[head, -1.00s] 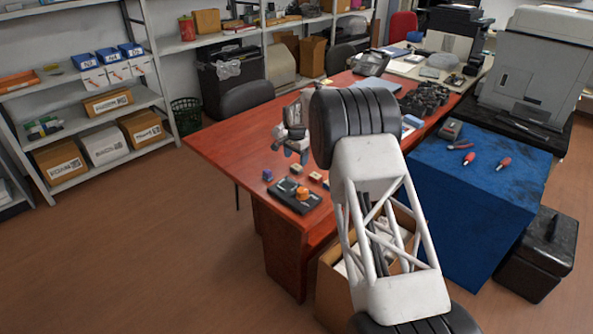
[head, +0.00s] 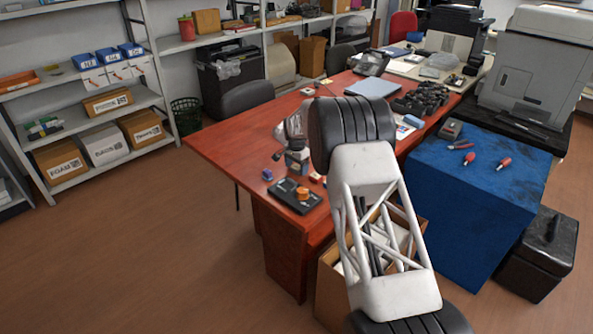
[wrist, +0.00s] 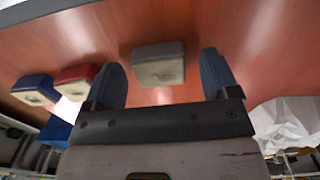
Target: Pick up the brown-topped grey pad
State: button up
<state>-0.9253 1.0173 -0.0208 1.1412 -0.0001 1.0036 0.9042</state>
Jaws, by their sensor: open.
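A small pad (wrist: 158,66) with a grey-brown band and a pale tan face lies on the red-brown table. It sits between and slightly beyond the two blue fingertips of my gripper (wrist: 161,60) in the wrist view, apparently touching neither. My gripper is open and empty. In the head view my gripper (head: 296,160) is low over the near part of the table, behind the dark tray, and the pad cannot be made out there. A red pad (wrist: 75,76) and a blue pad (wrist: 36,88) with similar pale faces lie to the left in the wrist view.
A dark tray (head: 285,199) holding an orange item (head: 303,193) lies at the table's (head: 222,150) near edge, beside a purple block (head: 267,174). White crumpled material (wrist: 288,122) shows at the wrist view's right. The table's left part is clear.

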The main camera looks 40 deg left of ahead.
aim_at(296, 167)
jog(key=shift+c, duration=0.3)
jog(key=c, duration=1)
jog(key=shift+o, duration=0.2)
jog(key=shift+r, duration=0.15)
notch_tip(296, 167, up, 10)
